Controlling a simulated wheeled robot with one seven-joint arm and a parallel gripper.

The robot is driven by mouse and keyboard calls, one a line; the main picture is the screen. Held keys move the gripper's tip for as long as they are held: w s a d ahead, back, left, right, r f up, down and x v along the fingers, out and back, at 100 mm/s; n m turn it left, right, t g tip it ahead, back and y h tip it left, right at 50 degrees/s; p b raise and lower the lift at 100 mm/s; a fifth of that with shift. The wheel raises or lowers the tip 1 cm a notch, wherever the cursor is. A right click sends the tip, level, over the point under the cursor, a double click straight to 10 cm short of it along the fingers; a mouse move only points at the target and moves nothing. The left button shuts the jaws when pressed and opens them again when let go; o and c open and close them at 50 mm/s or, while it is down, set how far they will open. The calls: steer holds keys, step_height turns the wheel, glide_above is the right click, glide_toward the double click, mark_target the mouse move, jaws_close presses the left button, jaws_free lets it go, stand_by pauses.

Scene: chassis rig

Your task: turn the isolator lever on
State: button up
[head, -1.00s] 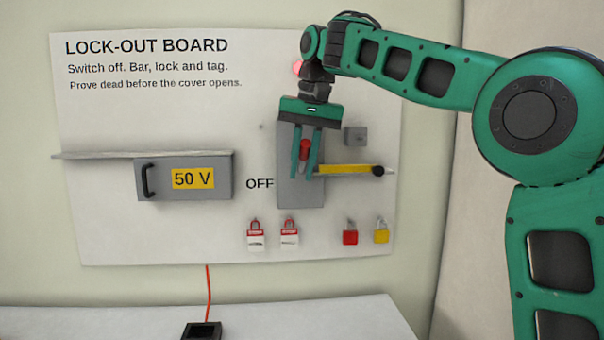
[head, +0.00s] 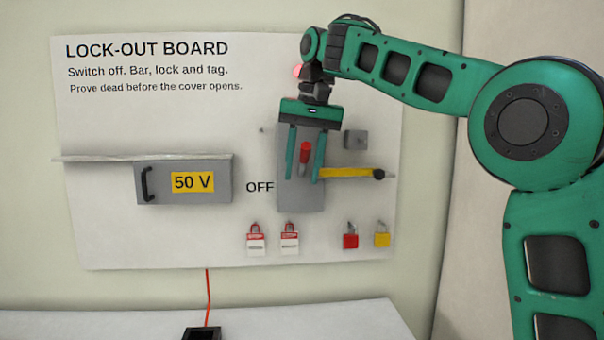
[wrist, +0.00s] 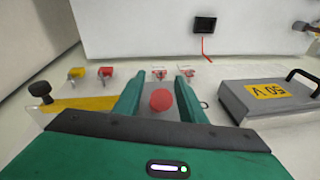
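The isolator is a grey plate (head: 290,203) on the board, with a red-handled lever (head: 305,152) that stands nearly upright. The word OFF (head: 259,187) shows at the plate's left. My gripper (head: 303,178) points down in front of the plate, open, with a finger on each side of the lever. Gaps show between the red handle and both fingers. In the wrist view the red knob (wrist: 161,100) sits between the open fingers (wrist: 160,95). The lever's lower end is hard to make out.
A yellow bar with a black knob (head: 345,172) sticks out right of the plate, close to my right finger. Red and yellow padlocks (head: 381,240) and red-and-white tags (head: 256,244) hang below. A grey 50 V cover (head: 215,190) is at the left under a ledge (head: 100,156).

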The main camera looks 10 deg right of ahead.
steer(key=shift+v, duration=3.55)
